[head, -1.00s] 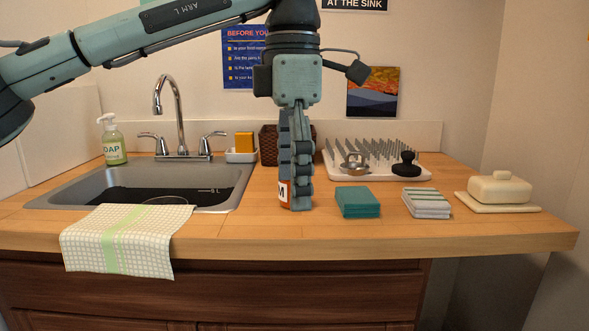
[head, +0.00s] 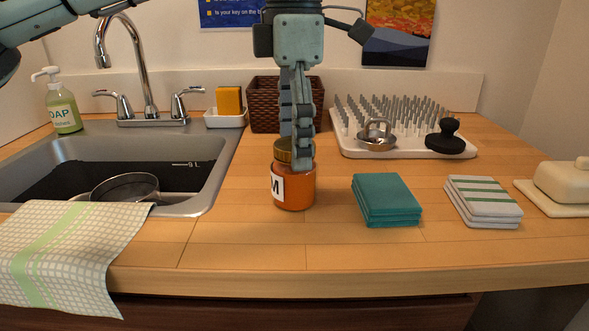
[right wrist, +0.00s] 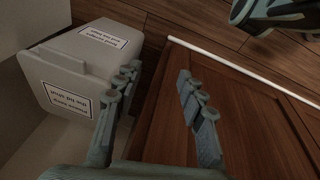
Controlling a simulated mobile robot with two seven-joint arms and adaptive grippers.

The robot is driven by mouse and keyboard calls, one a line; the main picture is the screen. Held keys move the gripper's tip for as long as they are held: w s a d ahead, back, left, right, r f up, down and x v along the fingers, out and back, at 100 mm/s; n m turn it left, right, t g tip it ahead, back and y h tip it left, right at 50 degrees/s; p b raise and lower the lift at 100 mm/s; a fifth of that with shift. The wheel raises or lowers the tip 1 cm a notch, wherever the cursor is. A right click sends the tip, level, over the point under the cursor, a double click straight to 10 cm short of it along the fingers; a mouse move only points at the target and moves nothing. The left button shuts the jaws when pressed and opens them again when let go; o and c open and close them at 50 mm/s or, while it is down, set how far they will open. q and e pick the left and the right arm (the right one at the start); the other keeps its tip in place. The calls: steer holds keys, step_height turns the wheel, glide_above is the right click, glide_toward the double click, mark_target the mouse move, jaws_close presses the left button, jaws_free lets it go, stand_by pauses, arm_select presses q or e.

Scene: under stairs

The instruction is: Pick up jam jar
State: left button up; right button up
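The jam jar (head: 303,192), orange with a gold lid and a white label, stands upright on the counter in the head view. My left gripper (head: 302,165) points straight down at it, its fingers seen nearly edge-on. The near finger covers part of the lid and upper jar. I cannot tell whether the fingers are apart or closed on the jar. My right gripper (right wrist: 158,75) is open and empty in the right wrist view, low by a wooden cabinet front.
Teal cloths (head: 386,199) and striped cloths (head: 483,198) lie right of the jar, then a butter dish (head: 563,184). Behind are a wicker basket (head: 264,105) and a drying rack (head: 361,149). The sink (head: 222,160) is left. A white bin (right wrist: 75,60) stands near my right gripper.

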arm_select(q)
step_height(320, 180, down, 4)
steer(key=shift+w+f, duration=0.1)
steer(key=shift+w, duration=0.05)
steer(key=c, duration=1.8)
arm_select(e)
steer(key=shift+s+d+f, duration=0.1)
steer(key=shift+s+f, duration=0.1)
steer(key=shift+f, duration=0.35)
steer(key=shift+s+d+f, duration=0.1)
steer(key=shift+s+f, duration=0.05)
steer(key=shift+f, duration=0.4)
arm_select(q)
steer(key=shift+o, duration=0.2)
